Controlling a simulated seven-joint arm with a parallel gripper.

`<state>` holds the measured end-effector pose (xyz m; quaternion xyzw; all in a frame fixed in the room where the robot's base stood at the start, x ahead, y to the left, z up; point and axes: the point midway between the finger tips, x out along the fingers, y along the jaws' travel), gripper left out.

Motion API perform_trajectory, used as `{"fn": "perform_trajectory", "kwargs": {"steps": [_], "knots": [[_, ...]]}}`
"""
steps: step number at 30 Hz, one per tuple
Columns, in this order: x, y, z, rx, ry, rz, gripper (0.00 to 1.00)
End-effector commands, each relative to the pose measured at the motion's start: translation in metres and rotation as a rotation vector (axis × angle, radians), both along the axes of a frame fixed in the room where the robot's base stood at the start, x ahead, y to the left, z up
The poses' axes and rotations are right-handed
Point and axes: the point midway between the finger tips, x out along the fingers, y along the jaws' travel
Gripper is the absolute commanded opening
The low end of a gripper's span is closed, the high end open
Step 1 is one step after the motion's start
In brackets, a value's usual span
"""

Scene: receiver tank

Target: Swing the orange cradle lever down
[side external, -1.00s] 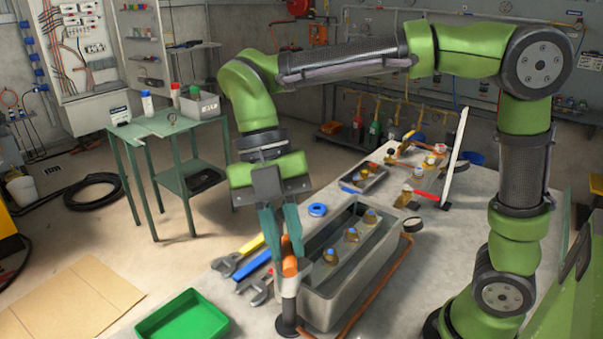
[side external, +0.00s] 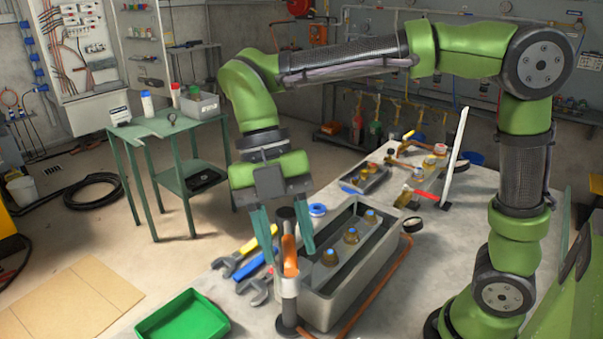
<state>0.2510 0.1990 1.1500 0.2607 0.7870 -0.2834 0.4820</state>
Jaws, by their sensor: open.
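The orange lever (side external: 290,256) shows as a short, nearly upright bar on a post at the near left end of the grey trough. A dark cylindrical piece (side external: 286,221) shows above it, and a pale collar (side external: 289,285) and dark base (side external: 288,322) below. My gripper (side external: 289,252) points down with its teal fingers spread, one on each side of the lever in the picture. I cannot tell whether either finger touches it.
The grey trough (side external: 378,272) holds several brass fittings with blue caps, close right of the lever. Wrenches (side external: 238,259) lie to the left, with a green tray (side external: 183,318) in front. A copper pipe (side external: 378,288) runs along the trough's near side.

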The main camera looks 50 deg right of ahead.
Motion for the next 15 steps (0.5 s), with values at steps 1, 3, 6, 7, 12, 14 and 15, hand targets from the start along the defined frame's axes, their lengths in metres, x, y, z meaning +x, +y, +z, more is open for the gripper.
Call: {"fn": "perform_trajectory", "kwargs": {"steps": [1, 3, 6, 7, 12, 14, 15], "knots": [[0.0, 0.0, 0.0, 0.0, 0.0, 0.0, 0.44], [0.002, 0.0, 0.003, 0.0, -0.001, 0.001, 0.44], [0.007, -0.002, 0.013, 0.001, -0.002, 0.0, 0.44], [0.008, -0.002, 0.017, 0.001, -0.003, -0.001, 0.44], [0.023, -0.007, 0.048, 0.003, -0.004, -0.003, 0.44], [0.028, -0.009, 0.059, 0.001, -0.002, -0.002, 0.44], [0.031, -0.01, 0.067, 0.003, -0.003, -0.003, 0.44]]}}
